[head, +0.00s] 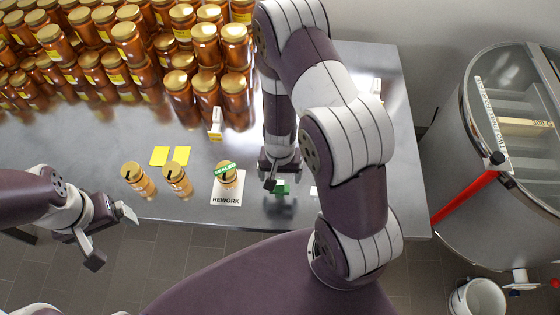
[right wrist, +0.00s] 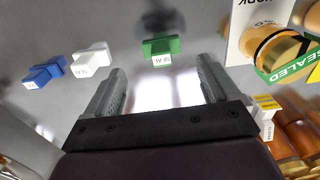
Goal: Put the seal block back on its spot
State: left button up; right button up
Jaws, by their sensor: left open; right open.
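The green seal block (head: 281,188) is on the grey table near its front edge, partly covered by my right gripper in the head view. In the right wrist view the seal block (right wrist: 161,46) shows a white label with small upside-down lettering. My right gripper (head: 282,172) is open above the table by the block; its fingertips (right wrist: 161,72) are apart with nothing between them, and the block lies beyond them. My left gripper (head: 109,238) is open and empty off the table's front edge at the left. I cannot make out a marked spot for the block.
A white block (right wrist: 91,61) and a blue block (right wrist: 43,73) lie beside the seal block. A jar (head: 227,175) with a green SEALED strip stands on a REWORK card (head: 229,200). Two more jars (head: 134,174) stand left. Many jars fill the back; a steel tank (head: 460,190) stands right.

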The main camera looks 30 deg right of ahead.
notch_tip(320, 180, up, 6)
jog(key=f+p, duration=0.1)
jog(key=p, duration=0.2)
notch_tip(320, 180, up, 13)
jog(key=n+t, duration=0.1)
jog(key=n, duration=0.3)
send_over(280, 184)
jog(key=a, duration=0.3)
jog(key=s+r+n, duration=0.3)
jog(key=s+r, duration=0.2)
jog(key=r, duration=0.1)
pick_arm(q)
notch_tip(280, 184, down, 2)
jog(key=b, duration=0.6)
jog(key=shift+f+b, duration=0.2)
jog(key=shift+b, duration=0.2)
pick_arm(e)
notch_tip(280, 184, down, 7)
jog(key=shift+w+d+r, duration=0.2)
jog(key=shift+w+d, duration=0.1)
jog(key=shift+w, duration=0.05)
